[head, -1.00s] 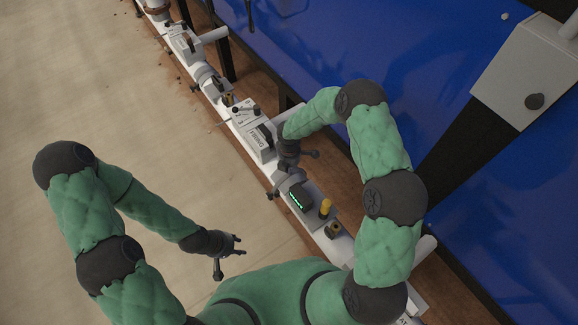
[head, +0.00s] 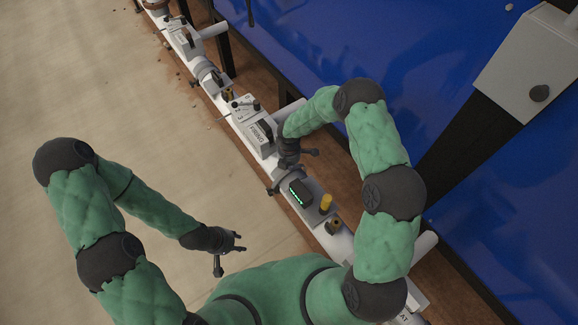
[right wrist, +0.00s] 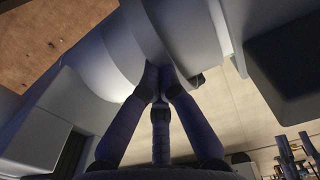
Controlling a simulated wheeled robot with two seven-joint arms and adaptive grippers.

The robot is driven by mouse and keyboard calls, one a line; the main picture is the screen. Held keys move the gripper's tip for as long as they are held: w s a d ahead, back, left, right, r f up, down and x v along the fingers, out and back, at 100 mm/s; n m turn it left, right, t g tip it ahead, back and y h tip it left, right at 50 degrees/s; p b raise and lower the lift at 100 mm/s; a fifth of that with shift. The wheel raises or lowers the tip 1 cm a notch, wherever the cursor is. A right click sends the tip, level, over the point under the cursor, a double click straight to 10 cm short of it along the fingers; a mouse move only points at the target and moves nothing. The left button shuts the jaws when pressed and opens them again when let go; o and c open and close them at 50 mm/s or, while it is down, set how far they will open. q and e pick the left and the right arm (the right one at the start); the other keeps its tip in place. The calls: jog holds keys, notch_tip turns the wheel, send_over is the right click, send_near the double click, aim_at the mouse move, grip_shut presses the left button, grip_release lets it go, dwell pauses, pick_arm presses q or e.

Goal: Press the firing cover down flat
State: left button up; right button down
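A light grey box lettered FIRING (head: 251,137) sits on the long white beam, with a dark block (head: 265,130) on its right side. I cannot tell which part is the cover or its tilt. My right gripper (head: 289,172) is over the beam, just nearer than that box, between it and a unit with a green-lit display. In the right wrist view its fingers (right wrist: 160,78) converge with nothing visible between the tips, close to a pale rounded surface; contact is unclear. My left gripper (head: 230,254) hangs empty over the floor, fingers spread.
The green-lit unit (head: 300,193) and a yellow knob (head: 326,203) are on the beam nearer me. A lever unit (head: 242,106) lies beyond the FIRING box. A grey box on a dark post (head: 530,75) stands at right. The floor at left is clear.

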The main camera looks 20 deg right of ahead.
notch_tip(320, 180, up, 12)
dwell(0.5)
dwell(0.5)
